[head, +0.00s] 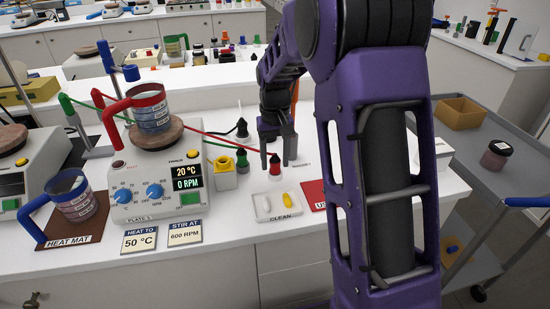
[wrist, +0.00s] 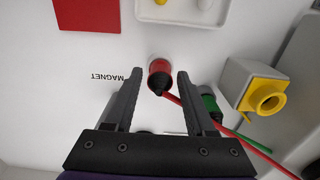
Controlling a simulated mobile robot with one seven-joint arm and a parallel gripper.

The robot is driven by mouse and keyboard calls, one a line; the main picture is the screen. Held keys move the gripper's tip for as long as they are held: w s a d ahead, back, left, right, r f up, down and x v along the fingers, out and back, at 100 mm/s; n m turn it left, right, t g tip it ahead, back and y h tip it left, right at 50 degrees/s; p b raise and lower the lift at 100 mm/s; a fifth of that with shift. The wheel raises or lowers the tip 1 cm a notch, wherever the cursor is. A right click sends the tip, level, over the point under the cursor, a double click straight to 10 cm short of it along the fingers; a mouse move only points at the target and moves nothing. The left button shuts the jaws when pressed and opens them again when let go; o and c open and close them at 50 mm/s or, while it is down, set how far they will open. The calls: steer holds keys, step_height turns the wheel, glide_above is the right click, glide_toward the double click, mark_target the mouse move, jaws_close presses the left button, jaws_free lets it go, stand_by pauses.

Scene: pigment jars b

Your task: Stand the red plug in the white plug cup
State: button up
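The red plug (head: 275,165) has a dark tip and stands on the white bench, with a red lead running from it. In the wrist view the red plug (wrist: 160,69) is between the two fingers of my gripper (wrist: 158,75), with a gap on each side. My gripper (head: 278,150) is open and empty, right at the plug. A pale ring shows at the plug's base; I cannot tell whether it is a cup. A white block-like holder (head: 224,181) with a yellow ringed top stands to the left; it also shows in the wrist view (wrist: 236,80).
A green plug (head: 242,161) stands close left of my gripper, beside the right finger in the wrist view (wrist: 209,103). A black plug (head: 242,128) is behind. A white tray (head: 262,216) and a red mat (head: 312,194) lie in front. Leads cross from the left.

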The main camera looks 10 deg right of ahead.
mark_target(275, 157)
steer(key=shift+o, duration=0.8)
step_height(275, 157, up, 18)
steer(key=p, duration=0.2)
steer(key=shift+f, duration=0.25)
